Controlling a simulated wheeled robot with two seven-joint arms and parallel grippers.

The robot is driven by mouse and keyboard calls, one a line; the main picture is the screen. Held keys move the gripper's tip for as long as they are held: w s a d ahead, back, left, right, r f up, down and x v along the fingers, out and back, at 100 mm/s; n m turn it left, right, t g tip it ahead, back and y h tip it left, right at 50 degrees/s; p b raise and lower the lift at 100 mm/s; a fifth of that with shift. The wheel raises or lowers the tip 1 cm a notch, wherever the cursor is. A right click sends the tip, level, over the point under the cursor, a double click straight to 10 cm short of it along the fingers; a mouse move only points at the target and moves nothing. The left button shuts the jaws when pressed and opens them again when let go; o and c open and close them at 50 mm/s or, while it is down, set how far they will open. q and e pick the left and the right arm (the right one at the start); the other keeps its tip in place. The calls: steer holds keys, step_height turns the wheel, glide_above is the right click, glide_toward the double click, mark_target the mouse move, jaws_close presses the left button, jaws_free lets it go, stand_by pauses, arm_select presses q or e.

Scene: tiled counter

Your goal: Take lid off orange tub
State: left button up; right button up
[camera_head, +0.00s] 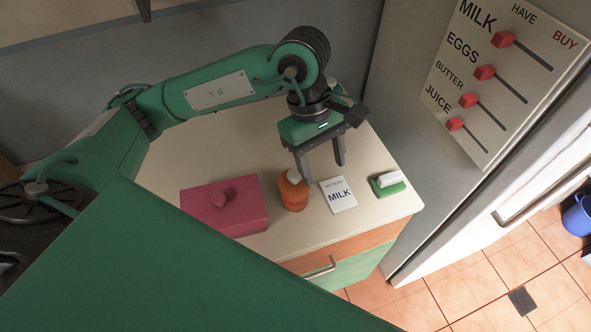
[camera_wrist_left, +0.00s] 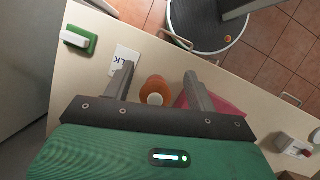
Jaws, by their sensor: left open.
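The orange tub (camera_head: 293,197) stands upright on the counter between a pink box and a white card. A pale round knob (camera_head: 294,175) shows on its top; the seam of the lid is too small to make out. In the left wrist view the tub (camera_wrist_left: 153,84) with its pale knob (camera_wrist_left: 155,99) appears between the fingers. My left gripper (camera_head: 322,172) is open and empty, pointing down above the counter, just behind and to the right of the tub; its fingers also frame the wrist view (camera_wrist_left: 159,71). My right gripper is not in view.
The pink box (camera_head: 240,214) with a knob is left of the tub. A "MILK" card (camera_head: 338,195) and a green-and-white eraser-like block (camera_head: 387,184) are to the right. The fridge with a slider board (camera_head: 505,80) stands right. The counter behind is clear.

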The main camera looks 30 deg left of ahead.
arm_select(q)
steer(key=w+a+t+y, duration=0.1)
steer(key=w+a+y, duration=0.2)
steer(key=a, duration=0.3)
steer(key=p, duration=0.1)
glide_above(295, 174)
steer(key=f, duration=0.7)
steer(key=shift+d+f, duration=0.15)
steer(key=shift+d, duration=0.2)
steer(key=shift+a+f+p, duration=0.2)
steer(key=shift+f+p, duration=0.45)
steer(key=shift+f, duration=0.55)
steer(key=shift+a+f+p, duration=0.15)
steer(key=shift+f+p, duration=0.5)
steer(key=shift+f, duration=0.85)
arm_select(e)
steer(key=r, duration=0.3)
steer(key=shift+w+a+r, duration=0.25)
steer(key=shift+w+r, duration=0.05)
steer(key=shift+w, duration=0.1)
arm_select(q)
steer(key=shift+c, duration=0.3)
steer(key=c, duration=1)
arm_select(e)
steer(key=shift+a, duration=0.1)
